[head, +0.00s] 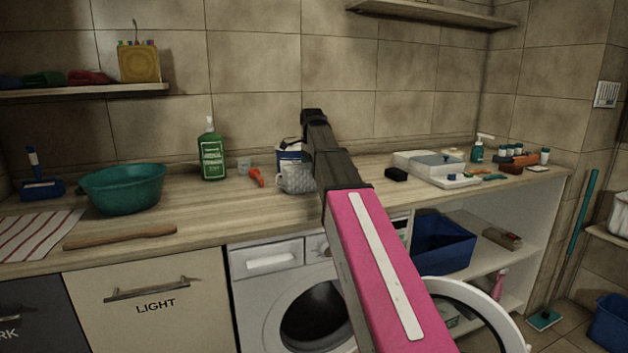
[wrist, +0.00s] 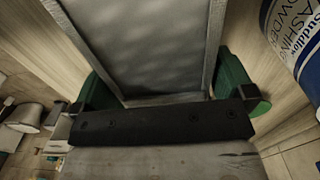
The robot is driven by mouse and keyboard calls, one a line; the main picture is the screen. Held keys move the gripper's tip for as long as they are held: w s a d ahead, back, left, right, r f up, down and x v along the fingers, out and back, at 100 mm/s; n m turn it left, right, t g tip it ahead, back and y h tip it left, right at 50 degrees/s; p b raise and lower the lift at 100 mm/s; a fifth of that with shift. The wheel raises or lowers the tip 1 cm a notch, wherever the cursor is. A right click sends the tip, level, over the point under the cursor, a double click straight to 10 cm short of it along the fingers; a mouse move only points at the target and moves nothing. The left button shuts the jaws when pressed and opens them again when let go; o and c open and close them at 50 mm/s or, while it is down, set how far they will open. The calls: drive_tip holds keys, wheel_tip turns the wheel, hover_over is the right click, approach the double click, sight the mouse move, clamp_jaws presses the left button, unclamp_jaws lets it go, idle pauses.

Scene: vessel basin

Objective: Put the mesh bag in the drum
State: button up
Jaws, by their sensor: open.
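The mesh bag (head: 297,179) is whitish grey and stands on the wooden counter above the washing machine, partly behind my arm. In the wrist view the mesh bag (wrist: 145,45) is a grey panel with a pale border, filling the space between my fingers. My gripper (wrist: 168,85) is open, with one green finger at each side of the bag; whether they touch it I cannot tell. In the head view my arm hides the fingers. The drum (head: 312,316) shows dark inside the front-loading machine, partly covered by my arm. The round door (head: 497,322) stands open to the right.
A washing powder tub (wrist: 296,38) stands close to the right finger; it also shows behind the bag (head: 288,152). An orange item (head: 257,177) and a green bottle (head: 212,155) are left of the bag. A black block (head: 396,174) and white tray (head: 428,163) are right.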

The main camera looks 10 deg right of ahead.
wheel_tip(320, 180, down, 3)
drive_tip(key=shift+r, duration=0.1)
drive_tip(key=c, duration=0.7)
drive_tip(key=shift+c, duration=0.2)
drive_tip(key=shift+r, duration=0.15)
